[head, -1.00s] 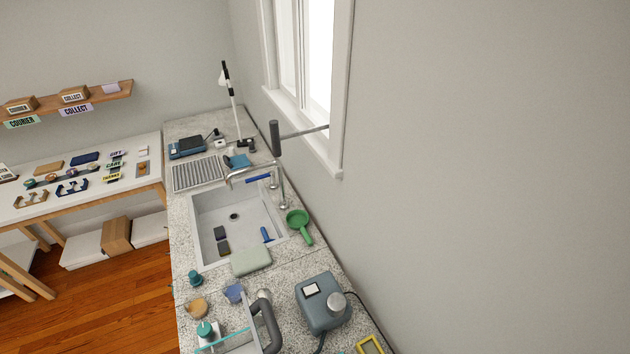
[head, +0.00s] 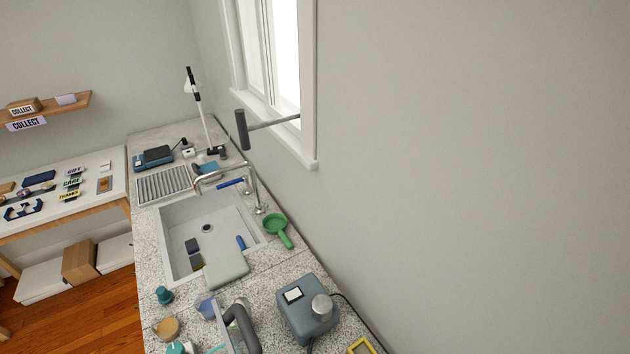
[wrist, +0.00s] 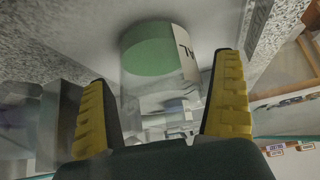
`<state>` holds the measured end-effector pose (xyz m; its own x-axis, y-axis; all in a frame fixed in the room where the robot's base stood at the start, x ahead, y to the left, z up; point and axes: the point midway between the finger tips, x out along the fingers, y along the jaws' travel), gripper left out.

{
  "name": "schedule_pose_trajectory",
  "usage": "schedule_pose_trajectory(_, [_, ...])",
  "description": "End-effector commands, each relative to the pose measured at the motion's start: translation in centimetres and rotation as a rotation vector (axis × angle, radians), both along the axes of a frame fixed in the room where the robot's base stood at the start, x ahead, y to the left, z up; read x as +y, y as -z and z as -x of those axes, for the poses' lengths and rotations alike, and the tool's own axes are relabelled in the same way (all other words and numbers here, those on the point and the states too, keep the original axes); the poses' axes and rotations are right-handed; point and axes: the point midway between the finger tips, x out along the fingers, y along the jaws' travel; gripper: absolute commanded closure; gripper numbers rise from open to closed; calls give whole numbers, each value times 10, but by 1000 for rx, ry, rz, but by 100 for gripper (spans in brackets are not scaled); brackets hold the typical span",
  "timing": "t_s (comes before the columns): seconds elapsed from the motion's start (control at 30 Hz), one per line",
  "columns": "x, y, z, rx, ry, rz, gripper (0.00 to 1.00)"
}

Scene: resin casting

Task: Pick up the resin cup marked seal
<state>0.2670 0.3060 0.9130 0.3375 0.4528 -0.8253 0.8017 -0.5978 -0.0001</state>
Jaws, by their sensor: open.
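In the wrist view, my gripper (wrist: 163,75) is open, with its two yellow-padded fingers spread wide. A clear cup with a green bottom or filling (wrist: 150,56) shows between and beyond the fingertips. A white label on its right side carries dark lettering, cut off and too partial to read fully. I cannot tell whether the fingers touch the cup. My gripper does not show in the head view. There, an amber cup (head: 167,328), a bluish cup (head: 207,308) and a teal-topped item (head: 164,295) stand on the near counter; no marking on them is readable.
A clear panel and thick grey hose (head: 241,328) stand near the cups. A blue-grey machine (head: 307,308) is to their right. The sink (head: 210,210), with a folded cloth (head: 226,270) on its near edge, lies behind. The wall bounds the counter on the right.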

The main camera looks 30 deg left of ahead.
Motion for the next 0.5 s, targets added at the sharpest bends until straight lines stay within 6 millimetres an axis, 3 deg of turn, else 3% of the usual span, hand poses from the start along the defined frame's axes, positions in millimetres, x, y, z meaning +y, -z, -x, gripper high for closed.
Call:
schedule_pose_trajectory(0.1, [0, 0, 0, 0, 0, 0, 6])
schedule_pose_trajectory(0.37, [0, 0, 0, 0, 0, 0, 56])
schedule_pose_trajectory(0.5, [0, -1, 0, -1, 0, -1, 58])
